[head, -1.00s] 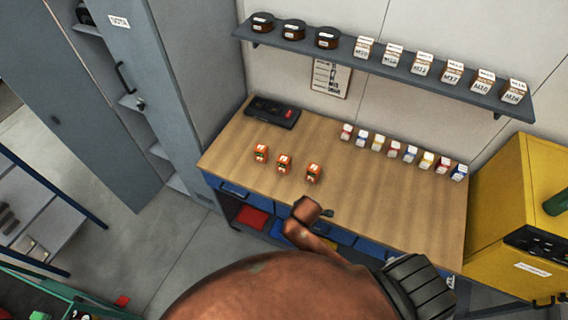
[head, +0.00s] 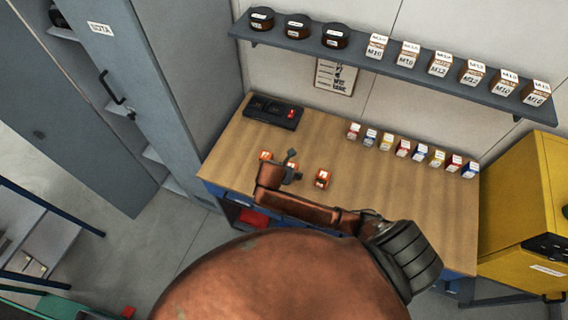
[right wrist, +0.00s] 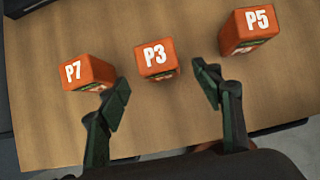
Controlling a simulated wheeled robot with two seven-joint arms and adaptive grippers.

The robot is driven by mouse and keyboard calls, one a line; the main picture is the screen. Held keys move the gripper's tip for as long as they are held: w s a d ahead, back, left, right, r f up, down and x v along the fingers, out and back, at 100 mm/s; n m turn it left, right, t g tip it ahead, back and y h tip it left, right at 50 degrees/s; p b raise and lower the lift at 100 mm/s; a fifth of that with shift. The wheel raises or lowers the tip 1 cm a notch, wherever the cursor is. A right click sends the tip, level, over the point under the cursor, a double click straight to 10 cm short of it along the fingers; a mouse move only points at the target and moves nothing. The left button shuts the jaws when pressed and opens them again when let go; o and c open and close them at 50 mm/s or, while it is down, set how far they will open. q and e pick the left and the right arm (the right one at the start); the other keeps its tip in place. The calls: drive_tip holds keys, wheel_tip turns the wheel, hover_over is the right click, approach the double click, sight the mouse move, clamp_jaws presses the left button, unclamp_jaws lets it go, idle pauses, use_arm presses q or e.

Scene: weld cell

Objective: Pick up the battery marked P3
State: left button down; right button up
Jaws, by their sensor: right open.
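Three orange batteries stand in a row on the wooden workbench (head: 400,205). In the right wrist view the battery P3 (right wrist: 156,58) is in the middle, between P7 (right wrist: 88,73) on the left and P5 (right wrist: 247,31) on the right. My right gripper (right wrist: 163,87) is open and empty, its two fingers apart just short of P3, with P3 ahead of the gap between them. In the head view my right gripper (head: 290,165) hides most of the middle battery; the other two batteries show at left (head: 265,155) and right (head: 323,179). My left gripper is not in view.
A black charger-like tray (head: 272,112) lies at the back left of the bench. A row of small labelled boxes (head: 403,149) stands along the back edge. A shelf (head: 400,71) with dark tins and boxes hangs above. A yellow cabinet (head: 525,215) is at the right.

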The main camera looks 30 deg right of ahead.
drive_tip(key=x, duration=0.4)
drive_tip(key=shift+w+d+f+p, duration=0.15)
drive_tip(key=shift+p, duration=0.25)
drive_tip(key=shift+x, duration=1.2)
drive_tip(key=shift+w+d+f, duration=0.1)
drive_tip(key=shift+f, duration=0.1)
drive_tip(key=c, duration=1.5)
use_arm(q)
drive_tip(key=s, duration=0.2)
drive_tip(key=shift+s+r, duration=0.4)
use_arm(e)
drive_tip(key=shift+c, duration=0.4)
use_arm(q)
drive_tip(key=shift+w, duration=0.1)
use_arm(e)
drive_tip(key=shift+r, duration=0.1)
